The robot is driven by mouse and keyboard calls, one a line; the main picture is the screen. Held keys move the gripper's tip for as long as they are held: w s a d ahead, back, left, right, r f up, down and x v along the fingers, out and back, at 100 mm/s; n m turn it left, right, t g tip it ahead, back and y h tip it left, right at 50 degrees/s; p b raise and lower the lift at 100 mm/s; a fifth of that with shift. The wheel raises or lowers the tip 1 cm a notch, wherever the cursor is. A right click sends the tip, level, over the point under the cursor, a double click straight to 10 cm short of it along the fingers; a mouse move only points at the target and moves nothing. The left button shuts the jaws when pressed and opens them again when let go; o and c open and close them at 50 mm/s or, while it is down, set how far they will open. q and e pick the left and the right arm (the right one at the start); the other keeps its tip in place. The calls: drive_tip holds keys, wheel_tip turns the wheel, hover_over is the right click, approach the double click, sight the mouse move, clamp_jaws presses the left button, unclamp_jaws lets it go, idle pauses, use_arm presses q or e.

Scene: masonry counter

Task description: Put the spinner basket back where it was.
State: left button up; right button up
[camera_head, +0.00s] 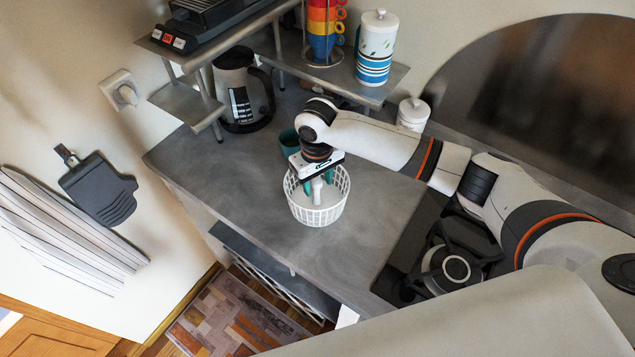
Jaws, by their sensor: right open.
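The spinner basket (318,216) is a round white slatted basket with a white post in its middle. It stands upright on the grey counter, near the counter's front edge. My right gripper (317,187) reaches down into the basket from above, its teal fingers apart on either side of the central post. The fingers are open, and I cannot tell whether they touch the post. The far part of the basket's rim is hidden behind the gripper. My left gripper does not show.
A teal cup (289,143) stands just behind the basket. A stove burner (450,269) lies to the right under my arm. The counter (225,175) left of the basket is clear.

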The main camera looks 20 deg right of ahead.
wheel_tip(320, 180, up, 11)
drive_tip(key=b, duration=0.1)
drive_tip(key=shift+b, duration=0.4)
drive_tip(key=shift+a, duration=0.1)
